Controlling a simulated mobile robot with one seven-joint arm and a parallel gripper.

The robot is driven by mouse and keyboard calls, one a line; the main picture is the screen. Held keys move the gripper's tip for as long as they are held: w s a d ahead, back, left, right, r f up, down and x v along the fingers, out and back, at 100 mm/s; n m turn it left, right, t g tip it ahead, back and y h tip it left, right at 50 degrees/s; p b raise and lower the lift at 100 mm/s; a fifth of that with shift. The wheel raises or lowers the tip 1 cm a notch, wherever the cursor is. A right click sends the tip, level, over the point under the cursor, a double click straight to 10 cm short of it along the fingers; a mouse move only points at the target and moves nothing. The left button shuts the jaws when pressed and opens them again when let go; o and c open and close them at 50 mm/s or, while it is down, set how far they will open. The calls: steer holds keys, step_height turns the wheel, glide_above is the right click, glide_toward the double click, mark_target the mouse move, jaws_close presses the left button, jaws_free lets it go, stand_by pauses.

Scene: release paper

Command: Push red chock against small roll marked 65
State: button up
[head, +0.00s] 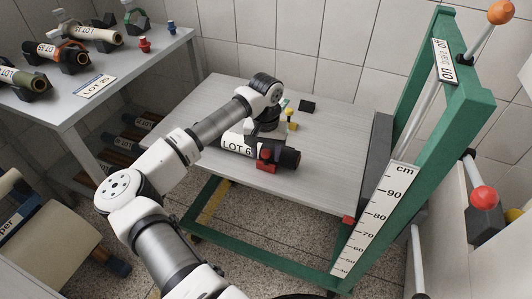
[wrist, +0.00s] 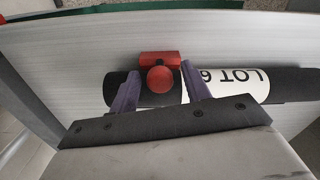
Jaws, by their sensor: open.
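The red chock (head: 265,166) stands on the grey table against the near side of the small roll (head: 284,154), close to its right end in the head view. The roll is black with a white label reading "LOT 6"; the rest of the number is hidden. In the wrist view the red chock (wrist: 160,60) has a round knob and sits along the roll (wrist: 235,85); I cannot tell whether they touch. My gripper (wrist: 160,72) is open, its two purple fingers on either side of the knob, above the roll. In the head view my wrist hides part of the gripper.
A yellow piece (head: 291,122) and a flat black block (head: 307,106) lie behind the roll. A green frame (head: 470,105) with a cm scale (head: 375,215) rises at the table's right. Several other rolls lie on the left table (head: 125,75). The table's left part is clear.

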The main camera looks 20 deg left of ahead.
step_height(320, 180, up, 13)
steer(key=b, duration=0.2)
stand_by(0.4)
